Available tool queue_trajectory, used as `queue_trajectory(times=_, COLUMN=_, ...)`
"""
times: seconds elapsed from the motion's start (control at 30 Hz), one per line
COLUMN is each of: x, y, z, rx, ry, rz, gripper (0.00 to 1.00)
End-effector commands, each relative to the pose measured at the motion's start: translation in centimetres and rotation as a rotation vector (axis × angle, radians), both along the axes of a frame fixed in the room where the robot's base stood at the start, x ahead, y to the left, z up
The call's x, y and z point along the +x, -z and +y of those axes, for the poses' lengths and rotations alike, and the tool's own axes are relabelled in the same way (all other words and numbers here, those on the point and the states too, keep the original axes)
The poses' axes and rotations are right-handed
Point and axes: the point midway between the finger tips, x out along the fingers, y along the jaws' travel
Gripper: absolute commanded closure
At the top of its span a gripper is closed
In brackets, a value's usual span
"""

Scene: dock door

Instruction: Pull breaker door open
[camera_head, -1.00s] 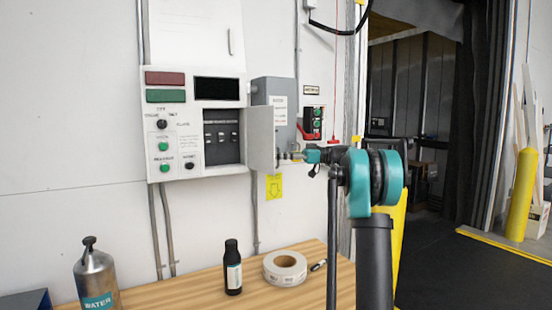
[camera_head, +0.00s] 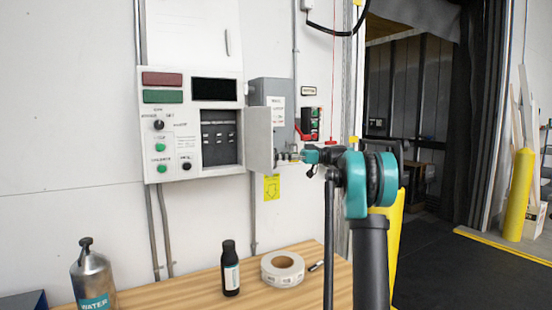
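The breaker door (camera_head: 260,140) is a small light grey panel on the right side of the white control box (camera_head: 169,132). It stands swung out from the box, and the breakers (camera_head: 218,140) show in the dark recess to its left. My gripper (camera_head: 283,156) is at the door's right face, at the end of my teal and black arm. It looks very close to or touching the door. The fingers are small and partly hidden, so I cannot tell whether they are open or shut.
A grey box (camera_head: 275,98) and a red-black switch (camera_head: 309,125) are on the wall behind the door. Below, a wooden table (camera_head: 190,287) holds a metal water bottle (camera_head: 94,280), a black bottle (camera_head: 230,268) and a label roll (camera_head: 282,269). The dock opening lies right.

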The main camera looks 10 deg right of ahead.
Motion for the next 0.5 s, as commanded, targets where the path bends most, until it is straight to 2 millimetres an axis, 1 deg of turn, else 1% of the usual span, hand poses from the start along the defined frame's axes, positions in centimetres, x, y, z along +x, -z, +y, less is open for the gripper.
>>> queue_trajectory(times=0.17, x=0.0, y=0.0, z=-2.5, rx=0.000, ry=0.004, rz=0.000, gripper=0.84)
queue_trajectory(times=0.4, x=-0.2, y=0.0, z=-7.5, rx=0.000, ry=0.004, rz=0.000, gripper=0.84)
queue_trajectory(times=0.5, x=-0.3, y=0.0, z=-9.2, rx=0.000, ry=0.002, rz=0.000, gripper=0.84)
